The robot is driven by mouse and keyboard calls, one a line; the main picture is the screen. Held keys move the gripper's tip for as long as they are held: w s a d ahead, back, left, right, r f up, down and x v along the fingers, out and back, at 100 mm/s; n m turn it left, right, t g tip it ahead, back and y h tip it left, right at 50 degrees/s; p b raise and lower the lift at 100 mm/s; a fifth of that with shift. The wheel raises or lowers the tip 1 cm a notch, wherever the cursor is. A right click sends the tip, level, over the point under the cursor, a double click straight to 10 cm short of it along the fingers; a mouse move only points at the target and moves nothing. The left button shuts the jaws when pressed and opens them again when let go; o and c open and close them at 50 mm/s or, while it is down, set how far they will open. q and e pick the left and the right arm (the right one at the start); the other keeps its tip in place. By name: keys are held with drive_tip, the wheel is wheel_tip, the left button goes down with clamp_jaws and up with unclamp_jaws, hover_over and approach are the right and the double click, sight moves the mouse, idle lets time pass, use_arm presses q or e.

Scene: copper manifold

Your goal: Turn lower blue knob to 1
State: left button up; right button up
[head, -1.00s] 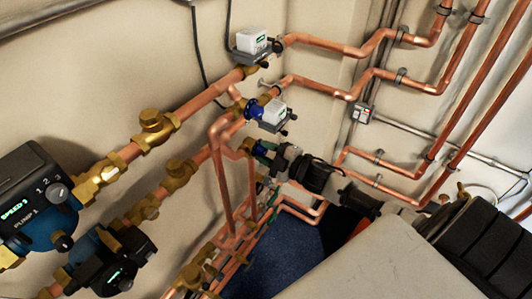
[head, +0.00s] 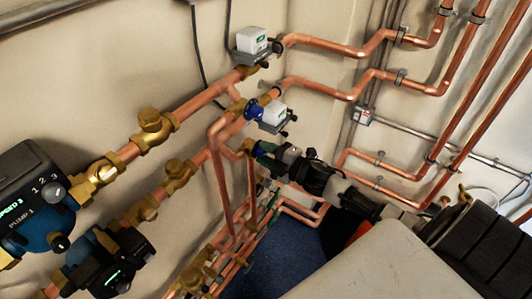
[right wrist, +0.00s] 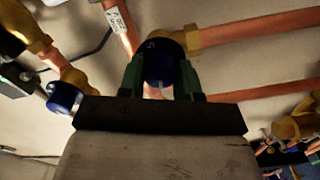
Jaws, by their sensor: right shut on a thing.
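The lower blue knob (right wrist: 160,70) is in the top middle of the right wrist view, on a brass valve body with a dark round dial face behind it. My right gripper (right wrist: 162,82) has its two green fingers on either side of this knob and is shut on it. In the head view the right gripper (head: 266,152) reaches the valve from the lower right and hides most of the knob. The dial's numbers are too small to read, so the knob's setting cannot be told. My left gripper is not in view.
A second blue knob (head: 253,110), also in the right wrist view (right wrist: 65,96), sits just above, near a grey-white actuator box (head: 274,115). Copper pipes (head: 222,180) run close below. Two pumps (head: 32,205) stand at the left. Brass valves (head: 155,128) line the pipes.

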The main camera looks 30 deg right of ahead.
drive_tip(key=o, duration=0.9)
drive_tip(key=shift+s, duration=0.1)
drive_tip(key=shift+b+v, duration=0.95)
drive_tip(key=shift+v, duration=4.35)
drive_tip(key=shift+f, duration=0.1)
drive_tip(key=s+d+f+m+g+h, duration=0.1)
drive_tip(key=s+f+m+g+h, duration=0.2)
drive_tip(key=f, duration=0.7)
drive_tip(key=s+d+f+m+g+h, duration=0.15)
drive_tip(key=s+f+m, duration=0.25)
drive_tip(key=f, duration=0.6)
drive_tip(key=s+d+f+m+g+h, duration=0.1)
drive_tip(key=s+f+m+h, duration=0.25)
drive_tip(key=f, duration=0.65)
drive_tip(key=s+a+f+m+g, duration=0.1)
drive_tip(key=s+a+f+g, duration=0.2)
drive_tip(key=s+a+f, duration=0.2)
drive_tip(key=s+a+f+m+g, duration=0.2)
drive_tip(key=s+a+f, duration=0.3)
drive_tip(key=s, duration=0.6)
drive_tip(key=s+a+f+m+g+y, duration=0.1)
drive_tip(key=s+a+f+m+g, duration=0.1)
drive_tip(key=s+a+f+g, duration=0.3)
drive_tip(key=shift+s+a+f+m, duration=0.15)
drive_tip(key=shift+s+a+f, duration=0.15)
drive_tip(key=shift+s+f, duration=0.55)
drive_tip(key=shift+s+a+f+m, duration=0.1)
drive_tip(key=shift+s+a+f, duration=0.15)
drive_tip(key=shift+s+f, duration=0.65)
